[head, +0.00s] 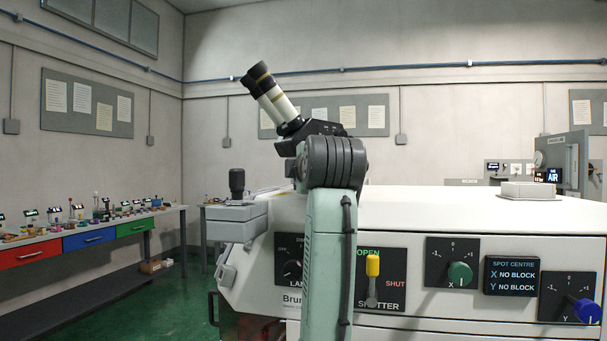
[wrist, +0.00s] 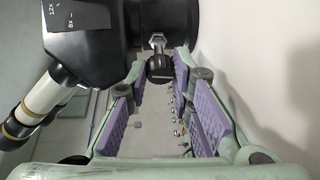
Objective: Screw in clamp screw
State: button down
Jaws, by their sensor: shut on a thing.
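The clamp screw (wrist: 158,66), a black knob with a bright metal shank, shows in the wrist view against the underside of a black round housing (wrist: 165,20). The shank points up at the housing; how far it sits in it I cannot tell. My gripper (wrist: 158,77), with purple ribbed pads, is shut on the knob, one finger on each side. The housing belongs to the viewing head, which carries "12x" and "8x" marks. Its cream and black eyepiece tube (head: 274,97) rises to the upper left in the head view, where my arm hides the gripper and screw.
A white machine (head: 430,205) fills the right, with a yellow-tipped shutter lever (head: 372,268), a green X knob (head: 459,274) and a blue Y knob (head: 587,311). Its display (head: 512,276) reads "NO BLOCK". A bench (head: 85,237) with small items stands left. Green floor lies between.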

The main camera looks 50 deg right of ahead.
jog(key=shift+f, duration=0.1)
dwell(0.3)
jog(key=c, duration=1.4)
grip_release()
jog(key=shift+s+a, duration=0.1)
jog(key=v, duration=1.1)
jog(key=shift+s+a, duration=0.25)
jog(key=shift+s, duration=0.1)
jog(key=shift+c, duration=0.2)
